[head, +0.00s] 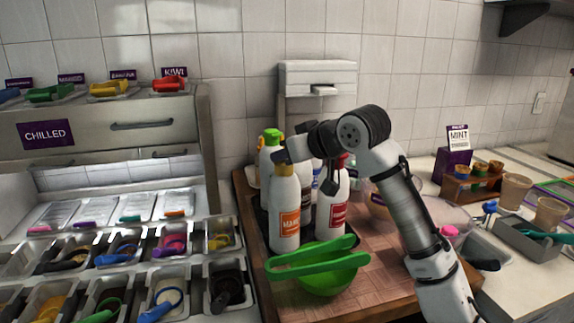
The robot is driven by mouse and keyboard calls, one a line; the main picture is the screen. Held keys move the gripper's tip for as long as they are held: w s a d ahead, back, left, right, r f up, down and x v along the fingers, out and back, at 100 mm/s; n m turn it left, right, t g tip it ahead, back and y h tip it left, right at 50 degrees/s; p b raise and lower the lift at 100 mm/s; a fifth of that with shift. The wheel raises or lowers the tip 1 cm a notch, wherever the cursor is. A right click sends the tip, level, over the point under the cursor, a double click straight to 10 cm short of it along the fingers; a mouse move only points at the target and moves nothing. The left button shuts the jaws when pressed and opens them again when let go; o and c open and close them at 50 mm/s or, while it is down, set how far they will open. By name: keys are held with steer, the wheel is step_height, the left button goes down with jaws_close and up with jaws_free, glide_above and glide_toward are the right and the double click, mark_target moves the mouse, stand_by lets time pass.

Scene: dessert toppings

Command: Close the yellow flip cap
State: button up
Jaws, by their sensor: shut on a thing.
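A white bottle with an orange label (285,212) stands upright at the front left of the group. A bottle with a green cap (271,137) is behind.
A green bowl (329,281) with green tongs (311,258) across it sits in front of the bottles on the wooden board (384,289). Topping bins fill the left. Cups, a mint sign (458,139) and a grey tray (524,241) stand on the right.

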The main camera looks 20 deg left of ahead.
steer(key=shift+s+d+f+t+y+b, duration=0.1)
steer(key=shift+d+f+t+y+b, duration=0.1)
steer(key=shift+f+t+y+b, duration=0.65)
steer(key=shift+r+g+b, duration=0.25)
steer(key=shift+r+b, duration=0.05)
steer(key=shift+r, duration=0.1)
steer(key=o, duration=1)
steer(key=shift+c, duration=0.2)
steer(key=b+v, duration=0.2)
steer(key=v, duration=1.1)
steer(key=shift+s+d, duration=0.25)
steer(key=shift+d, duration=0.05)
steer(key=shift+r, duration=0.15)
